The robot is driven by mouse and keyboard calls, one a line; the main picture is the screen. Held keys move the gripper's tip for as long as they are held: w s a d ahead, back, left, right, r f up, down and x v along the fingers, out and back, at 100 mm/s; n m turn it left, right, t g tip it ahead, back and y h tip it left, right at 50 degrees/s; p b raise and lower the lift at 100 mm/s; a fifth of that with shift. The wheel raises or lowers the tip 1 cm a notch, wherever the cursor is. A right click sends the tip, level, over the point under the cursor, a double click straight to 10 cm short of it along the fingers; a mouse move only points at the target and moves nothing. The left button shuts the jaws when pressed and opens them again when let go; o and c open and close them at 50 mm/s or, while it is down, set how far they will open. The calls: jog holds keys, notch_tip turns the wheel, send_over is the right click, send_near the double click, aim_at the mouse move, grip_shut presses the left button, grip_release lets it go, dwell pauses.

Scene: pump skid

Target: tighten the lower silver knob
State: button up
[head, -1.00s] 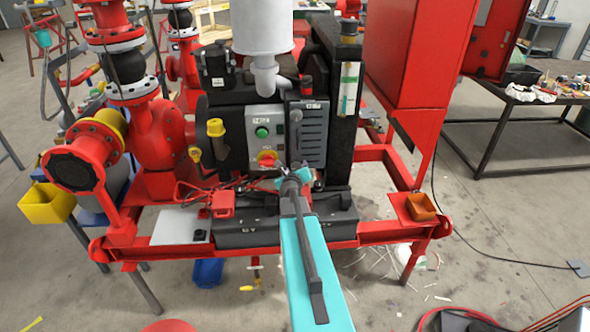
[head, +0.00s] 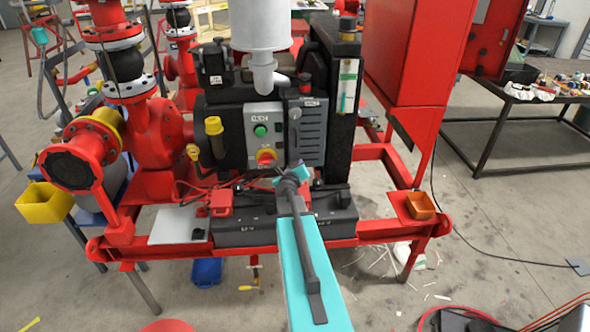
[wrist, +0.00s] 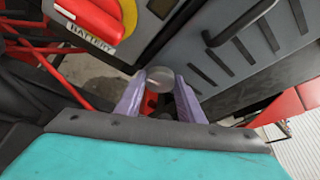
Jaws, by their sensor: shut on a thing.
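The lower silver knob (wrist: 159,78) shows in the wrist view as a round grey disc. It sits between the two purple fingertips of my gripper (wrist: 158,86), which is shut on it, with a finger at each side. In the head view my teal wrist (head: 301,171) covers the knob and the fingertips, at the foot of the louvred grey panel (head: 312,135). Another silver knob (head: 295,113) shows higher on that panel, clear of my gripper.
The red and yellow battery switch (head: 266,157) is close to my gripper, left of the knob, below the green button (head: 260,131). Black battery boxes (head: 245,232) and red cables lie below. An orange bin (head: 420,206) sits on the frame at right.

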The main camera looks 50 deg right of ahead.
jog(key=shift+a+f+n+g+h+b, duration=0.2)
jog(key=shift+n+h+b, duration=0.7)
jog(key=shift+n+b, duration=0.8)
jog(key=shift+d+f+n+g+h+b, duration=0.1)
jog(key=shift+n+g+h+b, duration=0.2)
jog(key=shift+n+h+b, duration=1)
jog(key=shift+r+y+b, duration=0.1)
jog(key=shift+y+b, duration=0.3)
jog(key=shift+b, duration=0.1)
jog(key=o, duration=1.1)
jog(key=shift+c, duration=0.2)
